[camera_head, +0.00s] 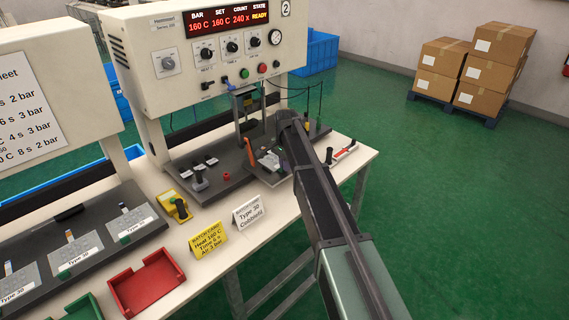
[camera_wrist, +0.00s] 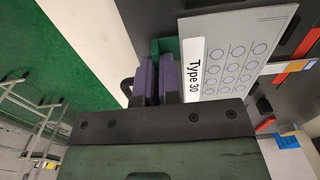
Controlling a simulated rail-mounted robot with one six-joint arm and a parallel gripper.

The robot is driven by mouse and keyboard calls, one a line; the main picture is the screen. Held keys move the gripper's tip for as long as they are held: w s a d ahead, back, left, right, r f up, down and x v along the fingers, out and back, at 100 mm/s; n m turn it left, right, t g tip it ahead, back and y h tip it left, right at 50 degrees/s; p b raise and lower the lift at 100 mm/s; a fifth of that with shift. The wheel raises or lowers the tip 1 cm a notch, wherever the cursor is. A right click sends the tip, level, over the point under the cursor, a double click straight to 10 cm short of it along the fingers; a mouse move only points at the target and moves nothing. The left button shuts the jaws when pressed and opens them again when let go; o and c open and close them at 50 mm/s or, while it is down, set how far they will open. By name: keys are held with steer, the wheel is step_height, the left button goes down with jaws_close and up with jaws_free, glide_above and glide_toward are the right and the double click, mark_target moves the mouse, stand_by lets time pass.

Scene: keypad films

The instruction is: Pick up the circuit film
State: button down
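A grey circuit film (camera_wrist: 243,50) with rows of circles and a white "Type 30" label lies on a dark plate in the wrist view. A green tab (camera_wrist: 166,46) shows at the film's left end. My gripper (camera_wrist: 158,82) has two purple-padded fingers close together at that green tab. The fingers hide part of the tab, so I cannot tell whether they touch or grip it. In the head view my arm covers the gripper over the right part of the press base, and the film there is mostly hidden.
A red tray (camera_head: 146,282), a yellow card (camera_head: 208,240) and a white card (camera_head: 249,213) stand along the table's front. The press (camera_head: 215,60) displays READY and rises behind my arm. Stacked cartons (camera_head: 492,70) stand far back.

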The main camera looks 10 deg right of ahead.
step_height(320, 180, up, 20)
steer(key=p, duration=1.9)
steer(key=shift+f, duration=0.2)
